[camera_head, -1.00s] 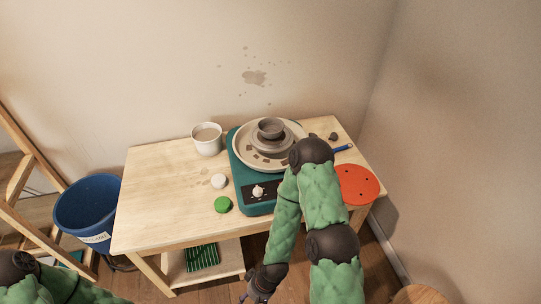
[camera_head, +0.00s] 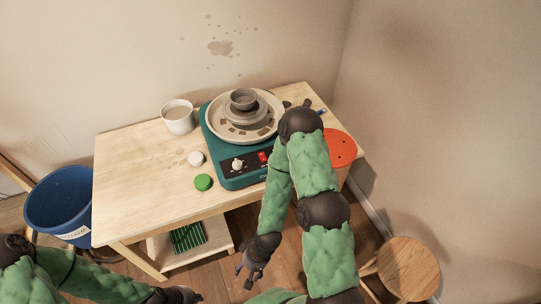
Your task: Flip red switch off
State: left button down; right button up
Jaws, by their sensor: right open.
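The red switch (camera_head: 263,156) is on the front panel of the teal pottery wheel (camera_head: 214,136), to the right of a white knob (camera_head: 237,164). The wheel stands on the wooden table, with a clay bowl (camera_head: 243,98) on its round head. My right gripper (camera_head: 249,279) hangs low in front of the table, below and apart from the switch, with its fingers spread and empty. My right arm covers the panel's right end. My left gripper (camera_head: 184,296) is at the bottom edge, partly cut off; its fingers are too unclear to read.
A white cup (camera_head: 178,117), a white round piece (camera_head: 196,158) and a green round piece (camera_head: 203,182) stand left of the wheel on the table (camera_head: 125,181). A blue bucket (camera_head: 60,200) and a stool (camera_head: 408,268) flank the table.

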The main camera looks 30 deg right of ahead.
aim_at(263, 158)
jog(key=z, duration=0.95)
